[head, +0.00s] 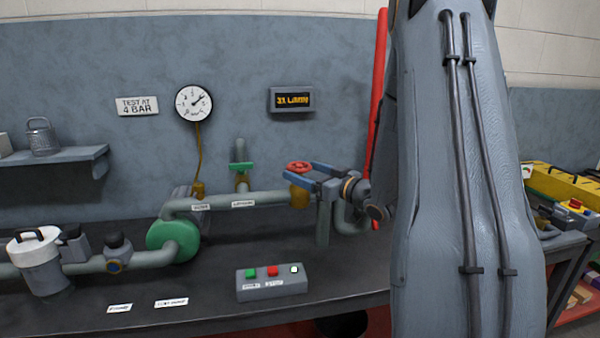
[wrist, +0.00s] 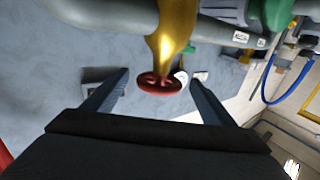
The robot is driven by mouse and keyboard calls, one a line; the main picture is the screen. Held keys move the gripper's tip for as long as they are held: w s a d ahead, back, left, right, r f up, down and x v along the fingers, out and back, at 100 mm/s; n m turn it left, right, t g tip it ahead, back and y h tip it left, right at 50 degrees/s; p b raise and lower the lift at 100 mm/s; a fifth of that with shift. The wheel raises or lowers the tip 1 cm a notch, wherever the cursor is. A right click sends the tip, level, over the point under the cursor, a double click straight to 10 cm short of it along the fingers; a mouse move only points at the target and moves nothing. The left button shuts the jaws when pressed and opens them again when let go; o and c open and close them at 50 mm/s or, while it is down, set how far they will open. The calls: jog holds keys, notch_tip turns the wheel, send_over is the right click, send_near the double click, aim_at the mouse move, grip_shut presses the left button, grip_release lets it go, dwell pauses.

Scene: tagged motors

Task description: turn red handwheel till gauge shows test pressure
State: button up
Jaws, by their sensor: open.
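The red handwheel (head: 299,167) sits on top of a brass valve body (head: 300,193) at the right end of the pipe run. It also shows in the wrist view (wrist: 159,83), between the two fingers and beyond the palm. My gripper (head: 312,174) is open, its blue-grey fingers on either side of the handwheel; I cannot tell whether they touch it. The fingers also show in the wrist view (wrist: 160,88). The round pressure gauge (head: 194,103) hangs on the wall, its needle pointing to the upper right. A sign (head: 137,105) beside it reads "TEST AT 4 BAR".
A dark display with orange text (head: 291,100) is on the wall. A green-handled valve (head: 241,167) and a green pump (head: 173,240) stand left of my gripper. A control box (head: 272,282) with green, red and white buttons sits on the bench front. A red pole (head: 378,90) stands behind my arm.

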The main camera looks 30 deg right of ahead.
aim_at(308, 172)
jog(key=b+v, duration=0.1)
jog(key=v, duration=0.4)
dwell(0.5)
